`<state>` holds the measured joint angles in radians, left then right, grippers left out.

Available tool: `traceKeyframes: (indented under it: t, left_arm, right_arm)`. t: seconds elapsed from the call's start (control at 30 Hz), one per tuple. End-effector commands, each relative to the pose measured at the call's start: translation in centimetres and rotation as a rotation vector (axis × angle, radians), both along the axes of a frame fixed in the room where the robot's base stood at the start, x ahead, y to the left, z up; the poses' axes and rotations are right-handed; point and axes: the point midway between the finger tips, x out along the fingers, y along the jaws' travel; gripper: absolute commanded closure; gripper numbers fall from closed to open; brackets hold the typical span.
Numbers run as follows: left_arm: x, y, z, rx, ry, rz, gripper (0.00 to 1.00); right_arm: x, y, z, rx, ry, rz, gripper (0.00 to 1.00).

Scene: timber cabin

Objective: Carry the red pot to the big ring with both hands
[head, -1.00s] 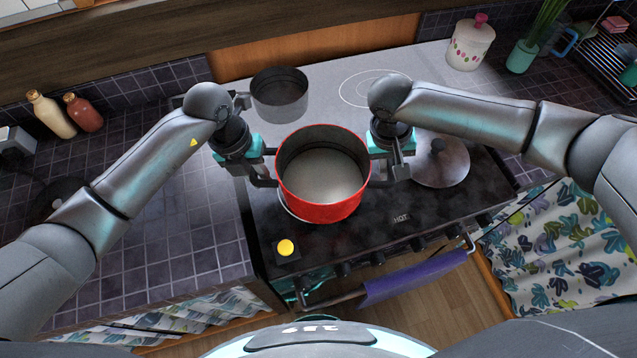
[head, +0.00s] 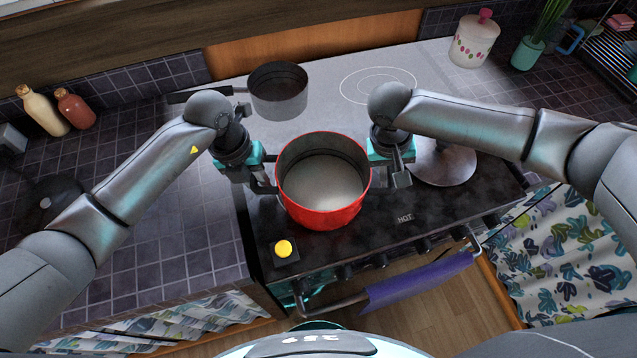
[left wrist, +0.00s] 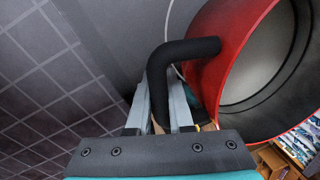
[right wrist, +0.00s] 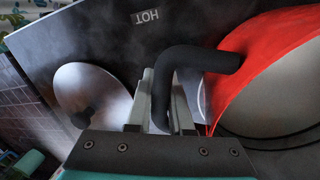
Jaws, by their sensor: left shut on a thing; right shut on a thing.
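The red pot (head: 322,215) is near the front of the stove top, upright and open, with a grey inside that looks empty. My left gripper (head: 263,178) is shut on its left black handle (left wrist: 160,75). My right gripper (head: 398,170) is shut on its right black handle (right wrist: 190,60). Whether the pot's base touches the stove is hard to tell. The big ring (head: 379,85), thin white concentric circles, lies bare at the back right of the stove top, behind my right wrist. The pot also shows in the left wrist view (left wrist: 215,75) and right wrist view (right wrist: 265,40).
A grey saucepan (head: 280,97) stands at the back left, behind the pot. A round lid (head: 450,165) with a dark knob lies right of my right gripper. A yellow button (head: 284,249) and a HOT mark (head: 405,218) are at the front. A white canister (head: 473,42) stands back right.

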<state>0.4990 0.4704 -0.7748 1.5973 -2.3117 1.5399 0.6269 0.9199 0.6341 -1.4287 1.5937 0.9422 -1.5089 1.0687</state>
Motion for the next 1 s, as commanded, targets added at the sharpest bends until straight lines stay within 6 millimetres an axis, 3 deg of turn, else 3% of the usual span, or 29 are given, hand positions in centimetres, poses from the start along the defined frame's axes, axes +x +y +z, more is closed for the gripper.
traceKeyframes:
  t: [0.1, 0.13, 0.37, 0.73, 1.0]
  left_arm:
    - [0.1, 0.0, -0.5, 0.0, -0.003, 0.001, 1.0]
    - [0.0, 0.1, -0.5, 0.002, 0.0, 0.001, 0.77]
    - [0.0, 0.0, -0.4, 0.001, 0.0, 0.001, 0.51]
    - [0.1, 0.2, 0.4, 0.001, -0.002, 0.001, 0.51]
    - [0.3, 1.3, 5.5, 0.002, -0.006, 0.001, 0.51]
  right_arm:
    - [0.1, -0.1, -0.5, -0.001, -0.002, -0.001, 1.0]
    - [0.0, -0.1, -0.5, -0.002, 0.0, -0.001, 0.77]
    - [0.0, 0.0, -0.4, -0.001, 0.0, 0.0, 0.51]
    - [0.0, 0.0, -0.4, 0.0, 0.0, 0.0, 0.51]
    - [0.0, 0.0, -0.4, 0.0, 0.0, 0.0, 0.51]
